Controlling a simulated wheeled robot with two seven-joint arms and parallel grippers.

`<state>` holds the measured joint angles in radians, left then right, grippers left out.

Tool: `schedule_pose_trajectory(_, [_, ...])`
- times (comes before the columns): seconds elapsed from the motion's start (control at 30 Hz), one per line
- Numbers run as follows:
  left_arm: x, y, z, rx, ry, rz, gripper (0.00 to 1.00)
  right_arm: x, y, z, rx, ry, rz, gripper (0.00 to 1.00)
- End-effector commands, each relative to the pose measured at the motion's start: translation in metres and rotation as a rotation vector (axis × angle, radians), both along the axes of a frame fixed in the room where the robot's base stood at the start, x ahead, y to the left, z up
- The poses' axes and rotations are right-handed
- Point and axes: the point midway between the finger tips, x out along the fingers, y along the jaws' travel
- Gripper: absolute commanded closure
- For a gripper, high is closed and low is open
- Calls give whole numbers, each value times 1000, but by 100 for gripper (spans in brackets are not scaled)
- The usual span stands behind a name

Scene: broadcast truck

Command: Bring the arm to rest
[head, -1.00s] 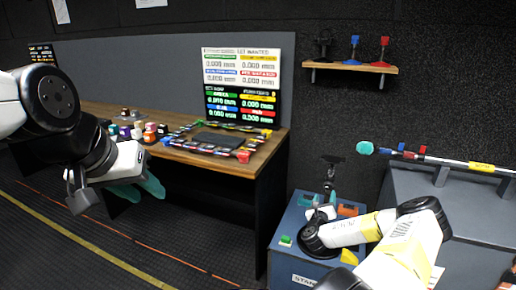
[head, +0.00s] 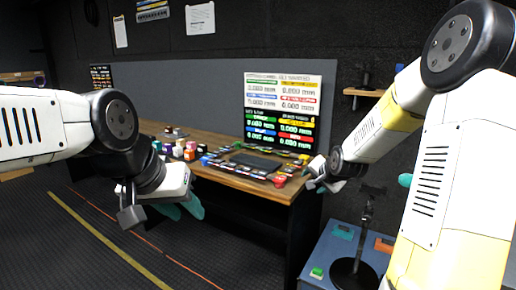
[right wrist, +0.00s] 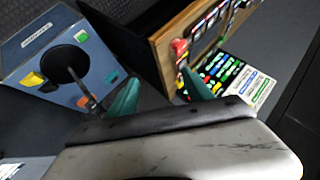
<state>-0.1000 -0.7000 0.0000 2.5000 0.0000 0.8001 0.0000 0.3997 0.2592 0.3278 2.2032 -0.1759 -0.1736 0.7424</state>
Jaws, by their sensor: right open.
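My right gripper (right wrist: 162,90) is open and empty in the right wrist view, its two teal fingers wide apart with grey floor behind them. In the head view my right arm reaches in from the right, bent, with its wrist end (head: 320,180) in front of the right end of the wooden desk (head: 225,178). My left gripper (head: 182,208) hangs low in front of the desk in the head view, its teal fingers pointing down and right. Its fingers partly overlap, so I cannot tell how far apart they are. I see nothing held in it.
A blue box (head: 318,250) with a black stand (head: 366,220) and coloured blocks stands right of the desk, below my right arm. A screen (head: 283,112), a row of coloured pieces and small jars are on the desk. A wall shelf (head: 364,93) is behind. Floor at left is clear.

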Motion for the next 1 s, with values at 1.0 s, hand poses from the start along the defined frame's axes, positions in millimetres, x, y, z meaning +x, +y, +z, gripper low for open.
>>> schedule_pose_trajectory(1.0, [0,0,0,0,0,0,64,-320,45,113,-478,185,645,41])
